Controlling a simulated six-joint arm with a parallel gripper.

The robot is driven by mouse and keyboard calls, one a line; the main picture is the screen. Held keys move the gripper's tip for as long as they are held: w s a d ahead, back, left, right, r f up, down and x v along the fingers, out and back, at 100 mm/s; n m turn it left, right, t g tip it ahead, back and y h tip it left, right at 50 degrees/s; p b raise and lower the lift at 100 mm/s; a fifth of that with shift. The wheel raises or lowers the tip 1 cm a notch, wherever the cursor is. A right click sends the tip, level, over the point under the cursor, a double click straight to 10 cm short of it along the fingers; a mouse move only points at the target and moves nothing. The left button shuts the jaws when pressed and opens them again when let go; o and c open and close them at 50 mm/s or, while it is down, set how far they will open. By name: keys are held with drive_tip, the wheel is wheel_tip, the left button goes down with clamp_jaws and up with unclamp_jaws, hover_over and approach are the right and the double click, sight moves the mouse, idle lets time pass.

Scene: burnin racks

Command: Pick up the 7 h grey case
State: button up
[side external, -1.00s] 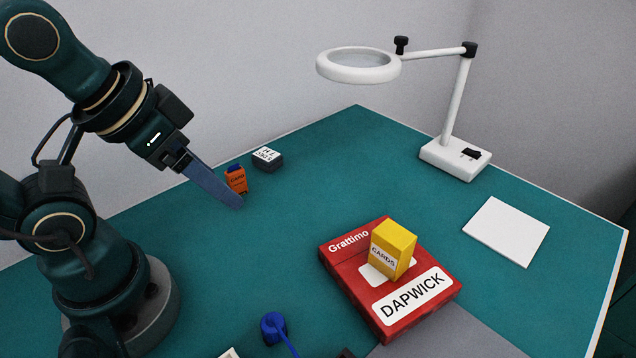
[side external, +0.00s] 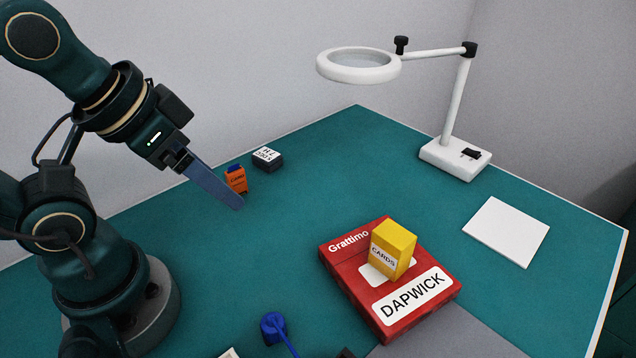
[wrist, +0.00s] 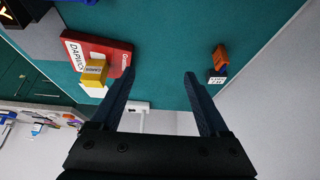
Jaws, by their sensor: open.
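A small dark grey case (side external: 267,160) with a white label on top stands on the green mat, towards the back left in the side view. The label's print is too small to read for certain. In the wrist view the case (wrist: 217,77) lies to the right of my fingers, just below an orange box (wrist: 220,56). My gripper (side external: 240,206) is above the mat, in front of the orange box and apart from the case. In the wrist view its two fingers (wrist: 158,73) are spread with nothing between them.
The orange box (side external: 236,180) stands close to the case. A red Dapwick box (side external: 340,260) carries a yellow cards box (side external: 394,249). A magnifier lamp (side external: 455,158), a white pad (side external: 506,232) and a blue object (side external: 272,328) are also around. The mat's middle is clear.

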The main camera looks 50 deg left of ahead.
drive_tip(key=shift+o, duration=0.8)
